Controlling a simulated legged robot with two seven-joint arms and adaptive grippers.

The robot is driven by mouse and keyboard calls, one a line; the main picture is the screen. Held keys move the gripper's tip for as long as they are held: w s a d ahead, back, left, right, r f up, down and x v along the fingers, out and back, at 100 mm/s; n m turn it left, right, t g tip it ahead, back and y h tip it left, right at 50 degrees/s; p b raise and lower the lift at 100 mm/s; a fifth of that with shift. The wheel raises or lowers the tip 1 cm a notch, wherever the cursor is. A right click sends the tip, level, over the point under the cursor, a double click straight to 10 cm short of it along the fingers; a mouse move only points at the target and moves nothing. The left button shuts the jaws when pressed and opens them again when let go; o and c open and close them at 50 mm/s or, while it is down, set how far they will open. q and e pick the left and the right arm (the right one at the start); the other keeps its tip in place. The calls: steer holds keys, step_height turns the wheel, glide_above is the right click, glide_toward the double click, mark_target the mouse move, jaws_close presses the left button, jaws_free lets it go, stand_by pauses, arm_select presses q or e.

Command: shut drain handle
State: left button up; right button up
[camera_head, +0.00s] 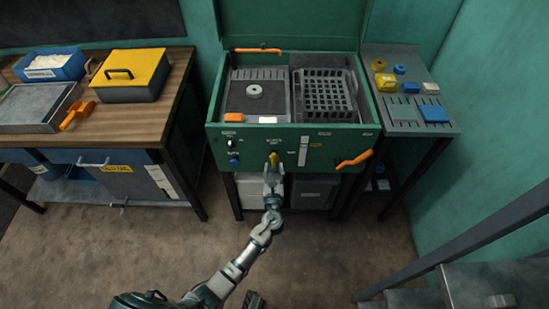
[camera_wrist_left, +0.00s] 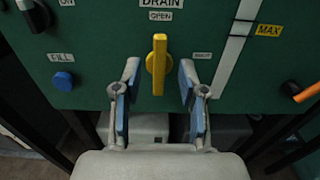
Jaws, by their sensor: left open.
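The yellow drain handle (camera_head: 273,158) is on the front panel of the green machine (camera_head: 228,150). In the left wrist view the handle (camera_wrist_left: 158,65) stands upright under the DRAIN and OPEN labels. A small label that seems to read SHUT (camera_wrist_left: 202,55) is to its right. My left gripper (camera_head: 273,176) is in front of the panel at the handle. In the wrist view its open blue-padded fingers (camera_wrist_left: 158,80) stand on either side of the handle, with gaps on both sides.
A blue FILL knob (camera_wrist_left: 63,81) and a black knob (camera_wrist_left: 33,14) sit left of the handle. An orange lever (camera_head: 354,160) sticks out at the panel's right. A workbench (camera_head: 130,120) stands left, a side table (camera_head: 408,106) right. Floor in front is largely clear.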

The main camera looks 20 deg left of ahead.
mark_target(274, 159)
arm_select(q)
steer(key=x, duration=0.4)
steer(key=shift+w+f+b, duration=0.1)
steer(key=shift+w+b, duration=0.2)
steer(key=shift+b, duration=0.1)
steer(key=shift+w+a, duration=0.2)
steer(key=shift+w, duration=0.3)
arm_select(e)
steer(key=shift+v, duration=1.75)
arm_select(q)
jaws_close()
steer(key=shift+s, duration=0.1)
